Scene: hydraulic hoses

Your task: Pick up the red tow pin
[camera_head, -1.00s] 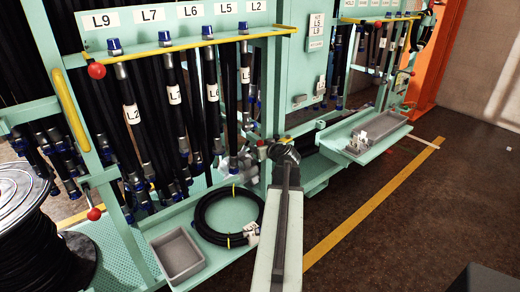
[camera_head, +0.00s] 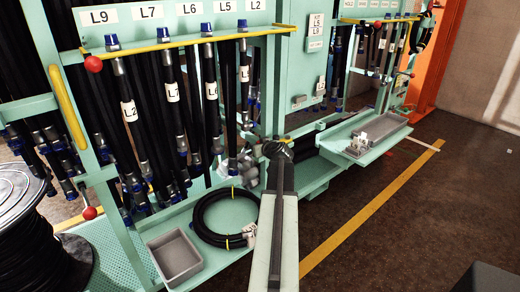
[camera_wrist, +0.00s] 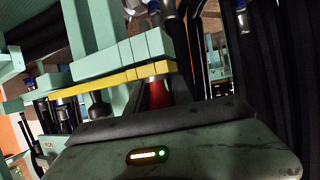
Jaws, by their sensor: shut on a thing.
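My gripper (camera_head: 277,150) is at the end of my arm, in front of the right end of the hose rack in the head view. In the wrist view a red piece, which looks like the red tow pin (camera_wrist: 156,94), shows just beyond the dark edge of my gripper (camera_wrist: 155,105). My gripper is shut on it. Its lower part is hidden by my gripper, and its upper end meets a yellow-edged green bar (camera_wrist: 125,75). I cannot tell whether the pin touches that bar. In the head view the pin is hidden.
Hanging hoses (camera_head: 180,110) fill the rack on the left. A coiled hose (camera_head: 200,222) and a grey bin (camera_head: 173,258) lie on the shelf below. A hose reel (camera_head: 25,220) stands far left. Open floor (camera_head: 400,230) lies right of my arm.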

